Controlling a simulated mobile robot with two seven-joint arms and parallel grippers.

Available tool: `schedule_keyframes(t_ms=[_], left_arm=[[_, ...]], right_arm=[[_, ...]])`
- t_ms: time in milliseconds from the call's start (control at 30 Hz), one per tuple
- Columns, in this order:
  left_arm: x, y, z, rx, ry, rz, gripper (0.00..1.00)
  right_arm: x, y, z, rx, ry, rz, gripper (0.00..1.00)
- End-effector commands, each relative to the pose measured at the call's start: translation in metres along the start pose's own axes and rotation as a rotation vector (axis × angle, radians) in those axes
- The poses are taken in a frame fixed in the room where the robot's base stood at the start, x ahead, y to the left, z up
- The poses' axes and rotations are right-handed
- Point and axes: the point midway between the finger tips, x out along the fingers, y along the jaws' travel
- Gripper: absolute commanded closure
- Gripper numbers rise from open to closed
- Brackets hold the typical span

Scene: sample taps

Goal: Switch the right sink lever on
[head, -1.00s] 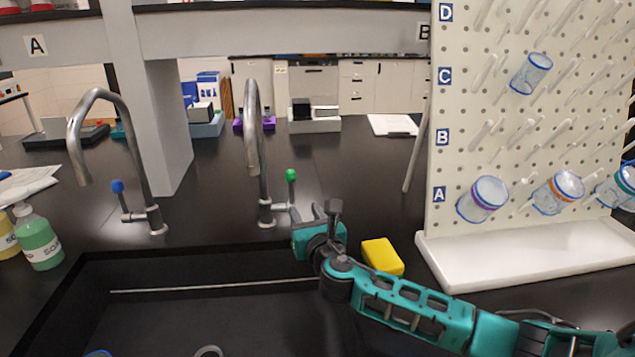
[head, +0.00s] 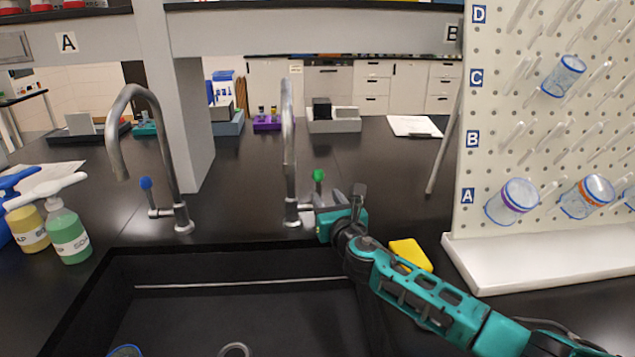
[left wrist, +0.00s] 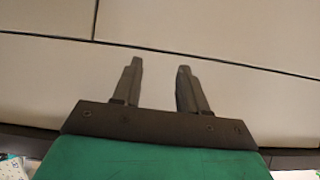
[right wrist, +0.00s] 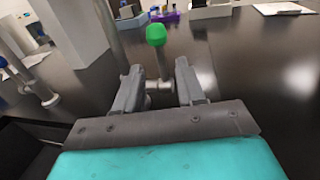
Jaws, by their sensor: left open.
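The right sink tap (head: 289,150) is a tall grey gooseneck at the sink's back edge. Its lever has a green knob (head: 318,175) and stands upright on the tap's right side. In the right wrist view the green knob (right wrist: 156,36) rises beyond and between the two fingertips. My right gripper (head: 345,196) is open and close to the lever's base, with nothing seen gripped; its fingers also show in the right wrist view (right wrist: 158,82). My left gripper (left wrist: 158,75) is open and empty in the left wrist view, facing pale panels. It is outside the head view.
The left tap (head: 165,140) has a blue-knobbed lever (head: 146,184). The black sink (head: 200,315) lies in front. A yellow sponge (head: 411,254) is beside my right arm. A white-based pegboard (head: 545,262) stands right, and soap bottles (head: 67,232) stand left.

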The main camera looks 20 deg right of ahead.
Motion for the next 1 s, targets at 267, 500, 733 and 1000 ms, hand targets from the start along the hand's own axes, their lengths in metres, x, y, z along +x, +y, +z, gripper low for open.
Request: schedule_keyframes(t_ms=[267, 500, 733, 1000], left_arm=[[0.001, 0.000, 0.002, 0.000, -0.001, 0.001, 0.57], [0.001, 0.001, 0.003, 0.000, -0.001, 0.001, 0.57], [0.007, 0.001, 0.010, 0.000, 0.000, 0.001, 0.57], [0.009, 0.000, 0.010, 0.001, 0.004, 0.000, 0.57]], right_arm=[[0.038, 0.000, 0.000, 0.001, 0.000, -0.002, 0.61], [0.064, 0.001, 0.001, 0.001, 0.000, 0.000, 0.61], [0.084, 0.000, -0.001, 0.000, -0.002, -0.002, 0.61], [0.091, 0.000, 0.000, 0.000, 0.001, 0.000, 0.61]])
